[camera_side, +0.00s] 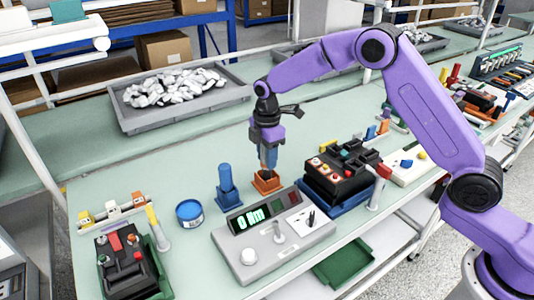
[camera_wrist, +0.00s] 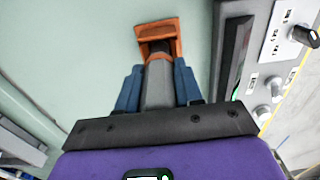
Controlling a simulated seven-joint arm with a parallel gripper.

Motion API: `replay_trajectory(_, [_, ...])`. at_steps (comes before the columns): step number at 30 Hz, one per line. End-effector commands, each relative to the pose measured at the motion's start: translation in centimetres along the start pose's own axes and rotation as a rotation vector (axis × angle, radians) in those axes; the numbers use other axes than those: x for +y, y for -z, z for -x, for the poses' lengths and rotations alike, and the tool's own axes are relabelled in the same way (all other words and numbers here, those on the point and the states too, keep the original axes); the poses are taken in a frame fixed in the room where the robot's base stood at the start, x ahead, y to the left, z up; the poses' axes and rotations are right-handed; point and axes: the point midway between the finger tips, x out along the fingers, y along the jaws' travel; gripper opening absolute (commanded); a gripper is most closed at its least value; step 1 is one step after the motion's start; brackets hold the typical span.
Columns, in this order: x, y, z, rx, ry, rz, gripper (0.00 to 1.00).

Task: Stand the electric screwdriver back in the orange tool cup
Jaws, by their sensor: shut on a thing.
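My gripper (camera_side: 268,158) points down over the orange tool cup (camera_side: 266,184) in the side view. In the wrist view its two blue fingers (camera_wrist: 158,92) are shut on the electric screwdriver (camera_wrist: 159,85), which shows a grey body and an orange-brown part towards the cup. The orange cup (camera_wrist: 157,29) lies straight beyond the screwdriver's far end, which overlaps the cup's opening. The screwdriver looks roughly upright. The fingers hide most of it in the side view, and I cannot tell how deep its lower end reaches into the cup.
A grey tester with a green display (camera_side: 272,232) stands close in front of the cup. A blue holder (camera_side: 228,198) and a blue tin (camera_side: 190,214) stand to the left. A black breaker unit (camera_side: 341,172) is close on the right. Green bench surface behind the cup is clear.

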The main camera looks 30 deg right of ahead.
Motion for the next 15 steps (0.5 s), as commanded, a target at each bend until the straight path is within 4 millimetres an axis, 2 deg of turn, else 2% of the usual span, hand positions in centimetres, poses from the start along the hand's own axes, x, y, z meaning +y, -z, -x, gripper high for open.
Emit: replay_trajectory(15, [0.02, 0.01, -1.05, 0.000, -0.001, 0.000, 0.05])
